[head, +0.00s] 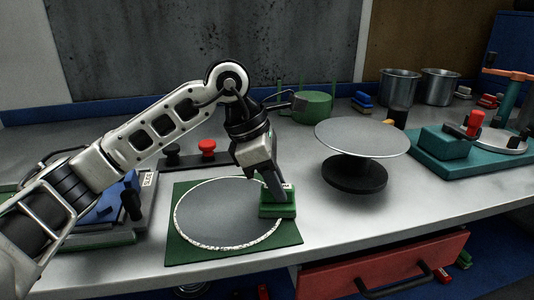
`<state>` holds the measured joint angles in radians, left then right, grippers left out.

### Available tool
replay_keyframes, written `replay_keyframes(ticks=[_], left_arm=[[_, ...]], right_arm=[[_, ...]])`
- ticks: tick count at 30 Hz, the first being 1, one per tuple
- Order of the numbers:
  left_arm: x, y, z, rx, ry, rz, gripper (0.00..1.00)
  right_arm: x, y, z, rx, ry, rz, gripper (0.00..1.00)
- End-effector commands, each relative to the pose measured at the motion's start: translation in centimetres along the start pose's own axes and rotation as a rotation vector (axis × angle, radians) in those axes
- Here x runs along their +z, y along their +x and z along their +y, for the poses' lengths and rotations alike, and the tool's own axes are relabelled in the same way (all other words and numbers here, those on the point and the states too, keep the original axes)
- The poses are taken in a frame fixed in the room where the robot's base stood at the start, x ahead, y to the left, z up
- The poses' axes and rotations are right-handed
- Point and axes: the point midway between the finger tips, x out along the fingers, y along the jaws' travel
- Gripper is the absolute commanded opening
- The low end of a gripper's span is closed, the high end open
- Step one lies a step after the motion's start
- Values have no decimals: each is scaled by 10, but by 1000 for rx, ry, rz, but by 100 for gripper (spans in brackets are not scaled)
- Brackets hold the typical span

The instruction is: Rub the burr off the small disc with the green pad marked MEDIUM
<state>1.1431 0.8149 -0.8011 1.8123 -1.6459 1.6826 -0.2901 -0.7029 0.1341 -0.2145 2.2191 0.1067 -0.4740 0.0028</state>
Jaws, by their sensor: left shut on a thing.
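A flat grey disc (220,215) lies on a dark green square mat (190,255) at the front of the bench. A rough whitish band, the burr, shows along its left and lower rim. My left gripper (274,188) is shut on a green pad (277,208) and holds it at the disc's right edge. The pad seems to overlap the rim; I cannot tell whether it presses on it. A small white label shows at the pad's top, too small to read. My right gripper is not in view.
A larger grey disc (362,138) stands on a black pedestal (355,175) to the right. A teal fixture (450,145) stands farther right, with two metal pots (399,88) behind. A blue-topped fixture (105,205) is at left. A red drawer (385,270) stands open below the bench.

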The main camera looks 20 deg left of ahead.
Motion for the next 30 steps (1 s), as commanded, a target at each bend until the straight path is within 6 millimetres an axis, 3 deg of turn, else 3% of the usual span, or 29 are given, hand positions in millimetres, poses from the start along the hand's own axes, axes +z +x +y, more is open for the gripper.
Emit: replay_keyframes(ticks=[4,6,30], left_arm=[[0,-7,2,1,-5,1,1],[7,-24,3,7,-3,-3,1],[24,-78,2,7,-14,-1,1]], right_arm=[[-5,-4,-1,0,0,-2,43],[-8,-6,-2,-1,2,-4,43],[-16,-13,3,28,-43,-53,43]])
